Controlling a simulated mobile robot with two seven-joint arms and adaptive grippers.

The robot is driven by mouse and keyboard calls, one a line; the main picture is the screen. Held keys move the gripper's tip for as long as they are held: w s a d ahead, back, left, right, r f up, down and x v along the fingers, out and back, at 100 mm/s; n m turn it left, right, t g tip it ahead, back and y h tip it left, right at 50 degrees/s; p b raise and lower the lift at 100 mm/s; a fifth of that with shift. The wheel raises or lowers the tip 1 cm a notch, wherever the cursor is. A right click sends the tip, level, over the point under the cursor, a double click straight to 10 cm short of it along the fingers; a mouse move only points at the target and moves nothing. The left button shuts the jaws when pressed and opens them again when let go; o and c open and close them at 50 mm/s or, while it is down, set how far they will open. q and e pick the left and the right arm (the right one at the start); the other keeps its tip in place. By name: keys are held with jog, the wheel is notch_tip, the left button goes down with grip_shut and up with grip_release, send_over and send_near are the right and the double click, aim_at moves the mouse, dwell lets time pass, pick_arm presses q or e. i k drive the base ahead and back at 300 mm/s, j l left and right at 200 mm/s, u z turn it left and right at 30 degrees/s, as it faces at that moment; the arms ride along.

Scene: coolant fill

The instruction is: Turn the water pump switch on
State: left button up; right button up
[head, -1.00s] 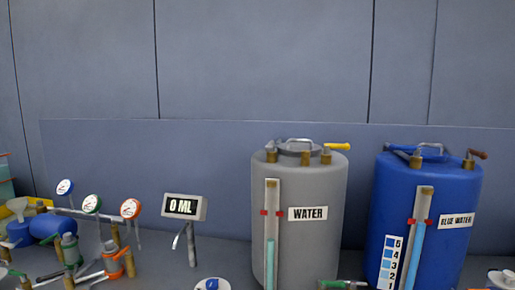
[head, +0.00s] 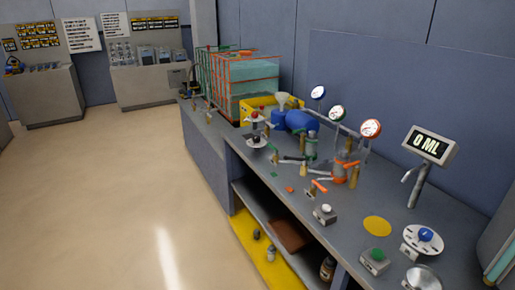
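No label marks the water pump switch, so I cannot tell which control it is. In the head view, small boxes sit along the bench's front edge: one with a white knob (head: 325,213) and one with a green knob (head: 376,258). A round white dial with a blue centre (head: 424,240) lies to the right of the green one. A grey display (head: 430,145) on a stand reads 0 ML. Neither of my grippers is in view.
The grey bench (head: 310,255) carries pipes, valves and several gauges (head: 371,129). A caged teal tank (head: 250,82) and a blue container (head: 300,120) stand farther back. Open floor (head: 130,190) lies to the left. Control consoles (head: 150,70) stand against the far wall.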

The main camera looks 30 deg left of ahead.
aim_at(256, 138)
jog(key=i+j, duration=0.25)
jog(key=i+j+z, duration=0.1)
jog(key=i+j, duration=0.15)
jog(key=j, duration=0.15)
jog(key=i+j, duration=0.2)
jog(key=j, duration=0.2)
